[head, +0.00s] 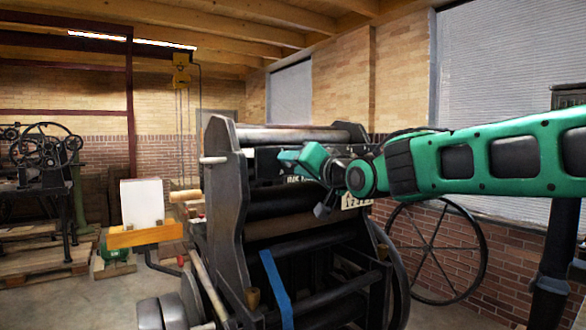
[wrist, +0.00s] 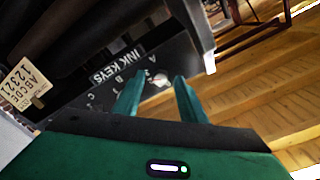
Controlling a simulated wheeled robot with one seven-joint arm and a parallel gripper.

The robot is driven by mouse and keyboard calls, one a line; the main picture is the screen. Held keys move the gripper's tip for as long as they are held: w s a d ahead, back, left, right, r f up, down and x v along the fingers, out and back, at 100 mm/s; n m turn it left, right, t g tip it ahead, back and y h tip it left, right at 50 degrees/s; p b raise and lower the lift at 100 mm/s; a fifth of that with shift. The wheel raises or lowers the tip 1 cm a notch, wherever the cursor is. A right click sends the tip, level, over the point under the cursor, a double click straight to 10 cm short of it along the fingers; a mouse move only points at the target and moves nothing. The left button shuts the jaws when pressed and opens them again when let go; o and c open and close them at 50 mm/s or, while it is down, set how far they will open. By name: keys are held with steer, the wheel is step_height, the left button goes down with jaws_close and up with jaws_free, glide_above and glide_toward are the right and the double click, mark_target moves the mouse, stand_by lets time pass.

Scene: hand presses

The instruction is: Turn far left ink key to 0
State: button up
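A dark panel lettered INK KEYS (wrist: 117,64) is on the hand press; its lettering appears upside down in the wrist view, and part of it shows in the head view (head: 296,180). A pale round knob (wrist: 161,79) near the letter A appears to be the far left ink key. It shows in the gap between my fingertips, but I cannot tell if they surround it or its setting. My gripper (wrist: 159,80) is open, its two green fingers apart. In the head view my gripper (head: 300,158) is at the panel. The other keys are too small or hidden to tell.
The black press (head: 228,190) has a tall side frame left of my gripper and rollers below it. A lettered card (wrist: 22,82) with ABCDE and numbers is fixed near the panel. A spoked wheel (head: 436,250) stands at the right.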

steer(key=shift+x, duration=0.95)
jaws_close()
steer(key=shift+d, duration=0.1)
